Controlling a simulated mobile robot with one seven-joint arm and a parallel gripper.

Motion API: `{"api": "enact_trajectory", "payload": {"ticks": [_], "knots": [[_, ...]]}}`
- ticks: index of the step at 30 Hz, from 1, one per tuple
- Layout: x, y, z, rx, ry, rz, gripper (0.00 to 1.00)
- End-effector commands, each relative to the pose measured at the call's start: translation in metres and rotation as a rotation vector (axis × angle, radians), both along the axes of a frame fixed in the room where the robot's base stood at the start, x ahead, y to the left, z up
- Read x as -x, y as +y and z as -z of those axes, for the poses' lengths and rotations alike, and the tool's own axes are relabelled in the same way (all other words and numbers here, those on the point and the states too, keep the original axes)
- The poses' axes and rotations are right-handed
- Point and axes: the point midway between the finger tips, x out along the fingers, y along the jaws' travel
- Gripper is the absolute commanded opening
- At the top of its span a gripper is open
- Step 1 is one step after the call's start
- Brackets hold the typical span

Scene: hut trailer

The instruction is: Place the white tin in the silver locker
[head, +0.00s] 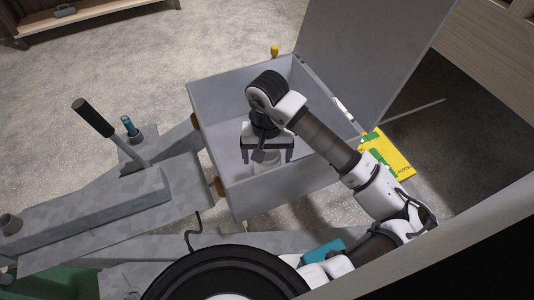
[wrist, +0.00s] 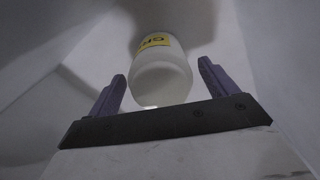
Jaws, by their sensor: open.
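The silver locker (head: 236,200) is a grey open-topped box with its lid (head: 372,55) raised. My gripper (head: 267,157) reaches down inside it, near its front wall. The white tin (head: 267,164) shows just below my gripper, within the locker walls, and is partly hidden by it. In the wrist view, the white tin (wrist: 162,82) has a yellow label with dark letters. It lies between and slightly beyond the two spread fingers (wrist: 162,70), with a gap on each side. Whether it rests on the locker floor is hard to tell.
A grey trailer frame with a dark-handled lever (head: 93,118) stands left of the locker. A yellow and green packet (head: 388,152) is at the locker's right. A wooden shelf (head: 95,12) is far back. Speckled floor lies open behind.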

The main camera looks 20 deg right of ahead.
Motion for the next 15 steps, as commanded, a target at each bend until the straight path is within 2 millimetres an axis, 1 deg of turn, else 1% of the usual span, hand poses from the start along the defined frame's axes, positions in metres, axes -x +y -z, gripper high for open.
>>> {"api": "enact_trajectory", "payload": {"ticks": [4,6,8,15], "knots": [[0.000,0.000,-0.005,0.000,0.000,0.001,0.85],[0.000,-0.001,-0.011,0.004,-0.002,0.000,0.85],[-0.001,-0.001,-0.023,0.005,-0.002,-0.001,0.85],[-0.001,-0.001,-0.077,0.006,-0.002,0.000,0.85]]}}
